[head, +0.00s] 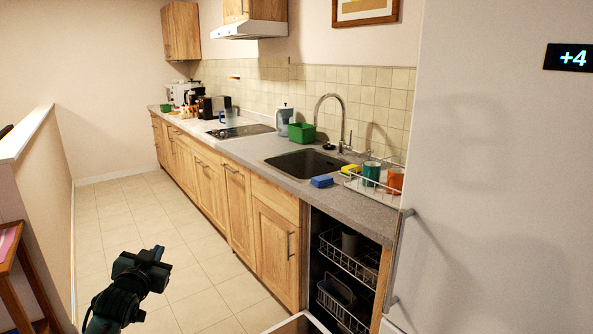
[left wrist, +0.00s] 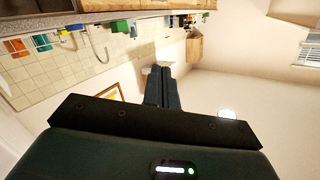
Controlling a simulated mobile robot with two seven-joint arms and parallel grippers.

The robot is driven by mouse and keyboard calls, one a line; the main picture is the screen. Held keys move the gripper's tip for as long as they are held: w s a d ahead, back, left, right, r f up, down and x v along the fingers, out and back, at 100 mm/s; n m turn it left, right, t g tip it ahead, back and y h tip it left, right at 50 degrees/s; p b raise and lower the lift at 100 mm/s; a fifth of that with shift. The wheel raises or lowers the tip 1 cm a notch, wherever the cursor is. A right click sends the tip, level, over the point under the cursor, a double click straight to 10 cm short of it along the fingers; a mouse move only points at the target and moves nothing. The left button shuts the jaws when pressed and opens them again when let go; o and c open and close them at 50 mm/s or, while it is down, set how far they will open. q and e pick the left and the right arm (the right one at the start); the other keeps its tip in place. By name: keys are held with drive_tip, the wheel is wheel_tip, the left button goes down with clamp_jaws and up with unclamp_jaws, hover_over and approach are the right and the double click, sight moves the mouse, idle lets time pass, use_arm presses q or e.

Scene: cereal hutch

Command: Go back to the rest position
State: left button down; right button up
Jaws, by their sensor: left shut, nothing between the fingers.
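My left gripper (head: 155,254) is raised over the tiled floor at the lower left of the head view, apart from the counter and cabinets. In the left wrist view its two dark fingers (left wrist: 162,88) are together with nothing between them. That view is turned over, with the counter at the top. My right gripper is in neither view.
An open dishwasher (head: 345,270) with racks stands under the counter (head: 250,152), its lowered door (head: 298,323) at the bottom edge. A fridge (head: 500,180) fills the right. A low wall (head: 40,180) and wooden table (head: 12,262) stand left. The floor (head: 150,217) between is clear.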

use_arm(q)
drive_tip(key=s+d+f+m+g+h, duration=0.1)
drive_tip(key=s+d+f, duration=0.4)
drive_tip(key=s+f, duration=0.3)
drive_tip(key=s+d+f+g+h, duration=0.2)
drive_tip(key=s+d+f, duration=0.3)
drive_tip(key=s+f, duration=0.3)
drive_tip(key=s+d+f+g, duration=0.1)
drive_tip(key=s+d, duration=0.2)
drive_tip(key=s, duration=0.4)
drive_tip(key=s+d+f+g+h, duration=0.1)
drive_tip(key=s+d+f, duration=0.1)
drive_tip(key=s, duration=0.5)
drive_tip(key=s+d+f+n+g, duration=0.1)
drive_tip(key=s+d+f, duration=0.1)
drive_tip(key=s, duration=0.5)
drive_tip(key=shift+d+f+h, duration=0.2)
drive_tip(key=shift+d+h, duration=0.1)
drive_tip(key=shift+d, duration=0.6)
